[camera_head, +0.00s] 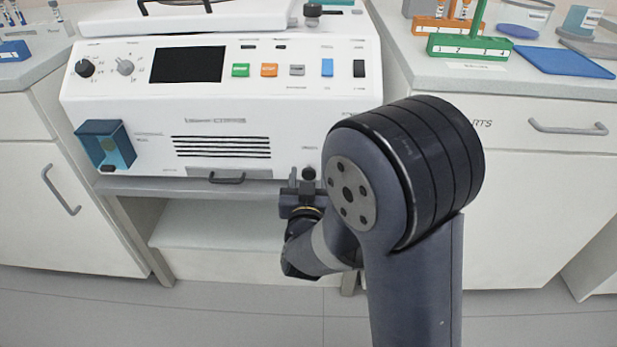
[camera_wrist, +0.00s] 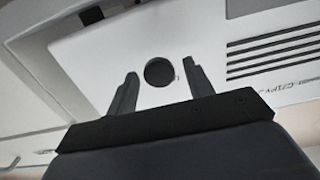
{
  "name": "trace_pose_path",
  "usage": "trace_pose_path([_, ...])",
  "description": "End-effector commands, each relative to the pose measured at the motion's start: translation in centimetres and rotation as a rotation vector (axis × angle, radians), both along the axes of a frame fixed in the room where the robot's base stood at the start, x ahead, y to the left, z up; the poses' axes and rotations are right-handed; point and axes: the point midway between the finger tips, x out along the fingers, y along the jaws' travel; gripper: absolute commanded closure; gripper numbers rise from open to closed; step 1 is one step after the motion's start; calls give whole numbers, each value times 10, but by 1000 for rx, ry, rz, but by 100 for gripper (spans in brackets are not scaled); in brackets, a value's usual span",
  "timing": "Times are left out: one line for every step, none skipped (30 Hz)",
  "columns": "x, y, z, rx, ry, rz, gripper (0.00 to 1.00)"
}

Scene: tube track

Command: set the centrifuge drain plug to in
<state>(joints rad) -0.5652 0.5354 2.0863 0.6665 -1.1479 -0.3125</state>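The centrifuge (camera_head: 225,110) is a white machine on a stand at the centre of the head view. The drain plug (camera_head: 308,173) shows as a small round black knob low on its front, right of the vent slots. In the wrist view the drain plug (camera_wrist: 159,72) is a dark disc between my fingertips, with a gap on each side. My gripper (camera_head: 302,186) is in front of the lower right of the machine; in the wrist view my gripper (camera_wrist: 163,84) is open. I cannot tell how far the plug sticks out.
A front handle (camera_head: 213,178) sits low on the machine, left of my gripper. A blue clear cup (camera_head: 107,144) is at its lower left. The right bench holds a green rack (camera_head: 470,46) and a blue mat (camera_head: 563,62). The floor in front is bare.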

Motion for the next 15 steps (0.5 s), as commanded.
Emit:
trace_pose_path([0,0,0,0,0,0,55])
trace_pose_path([0,0,0,0,0,0,57])
trace_pose_path([0,0,0,0,0,0,61])
trace_pose_path([0,0,0,0,0,0,63])
trace_pose_path([0,0,0,0,0,0,66])
trace_pose_path([0,0,0,0,0,0,69])
trace_pose_path([0,0,0,0,0,0,71])
trace_pose_path([0,0,0,0,0,0,74])
trace_pose_path([0,0,0,0,0,0,77])
trace_pose_path([0,0,0,0,0,0,80])
trace_pose_path([0,0,0,0,0,0,82])
trace_pose_path([0,0,0,0,0,0,85])
trace_pose_path([0,0,0,0,0,0,88])
trace_pose_path([0,0,0,0,0,0,90])
trace_pose_path([0,0,0,0,0,0,93])
